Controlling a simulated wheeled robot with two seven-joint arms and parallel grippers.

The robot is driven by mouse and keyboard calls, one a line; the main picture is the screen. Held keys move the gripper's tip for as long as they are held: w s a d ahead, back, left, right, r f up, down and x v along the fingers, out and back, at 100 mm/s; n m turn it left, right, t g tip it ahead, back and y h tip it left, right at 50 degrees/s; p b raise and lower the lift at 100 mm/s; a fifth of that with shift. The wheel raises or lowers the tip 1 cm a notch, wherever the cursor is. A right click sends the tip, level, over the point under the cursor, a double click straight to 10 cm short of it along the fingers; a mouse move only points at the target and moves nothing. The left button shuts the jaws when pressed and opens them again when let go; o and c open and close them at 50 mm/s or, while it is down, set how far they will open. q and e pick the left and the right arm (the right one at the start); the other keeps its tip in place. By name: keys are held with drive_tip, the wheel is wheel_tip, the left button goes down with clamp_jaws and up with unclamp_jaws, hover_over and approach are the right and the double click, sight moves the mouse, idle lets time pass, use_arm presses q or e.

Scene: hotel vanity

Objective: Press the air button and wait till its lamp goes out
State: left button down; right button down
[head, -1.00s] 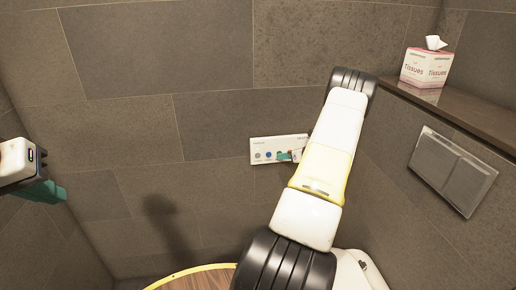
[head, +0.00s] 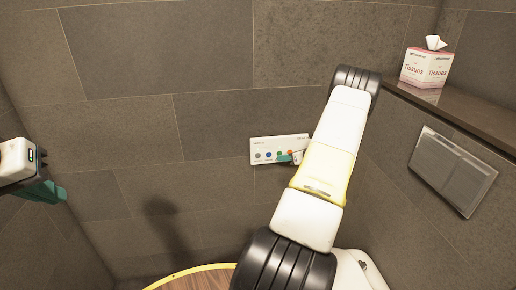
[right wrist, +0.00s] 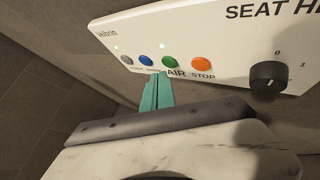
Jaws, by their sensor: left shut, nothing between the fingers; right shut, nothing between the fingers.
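The air button is the green button (right wrist: 169,62) on the white wall panel (right wrist: 225,40), with "AIR" printed below it. A small lamp (right wrist: 164,45) above it looks lit. In the head view the green button (head: 279,153) also shows. My right gripper (right wrist: 159,80) is shut and empty. Its teal fingertips are just below the green button and appear apart from it, covering part of the printing. In the head view the right fingertips (head: 285,159) show beside my arm. My left gripper (head: 48,191) is shut and empty at the far left, away from the panel.
An orange stop button (right wrist: 201,64), a blue button (right wrist: 145,62), a grey button (right wrist: 126,60) and a black knob (right wrist: 268,76) share the panel. A tissue box (head: 426,68) stands on the ledge (head: 455,112). A flush plate (head: 452,170) is on the right wall.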

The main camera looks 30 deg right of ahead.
drive_tip(key=shift+s+a, duration=0.25)
drive_tip(key=shift+s, duration=0.55)
drive_tip(key=shift+s+a, duration=0.25)
drive_tip(key=shift+s, duration=0.55)
drive_tip(key=shift+s+a, duration=0.25)
drive_tip(key=shift+s, duration=0.55)
drive_tip(key=s+a+r+n+g+y, duration=0.25)
drive_tip(key=a+r+n+g, duration=0.25)
drive_tip(key=a+r+n, duration=1.35)
drive_tip(key=s+a+r+n+g+h, duration=0.1)
drive_tip(key=s+a+r+n, duration=0.4)
drive_tip(key=a, duration=0.3)
drive_tip(key=s+a+r+n+g+h, duration=0.1)
drive_tip(key=s+a+r+n, duration=0.1)
drive_tip(key=s+a+r, duration=0.5)
drive_tip(key=s+a+r+n+t+h, duration=0.1)
drive_tip(key=s+a+n+h, duration=0.1)
drive_tip(key=s+n, duration=0.7)
drive_tip(key=shift+s+a+n+t, duration=0.25)
drive_tip(key=shift+s+n+t, duration=0.1)
drive_tip(key=shift+s, duration=0.2)
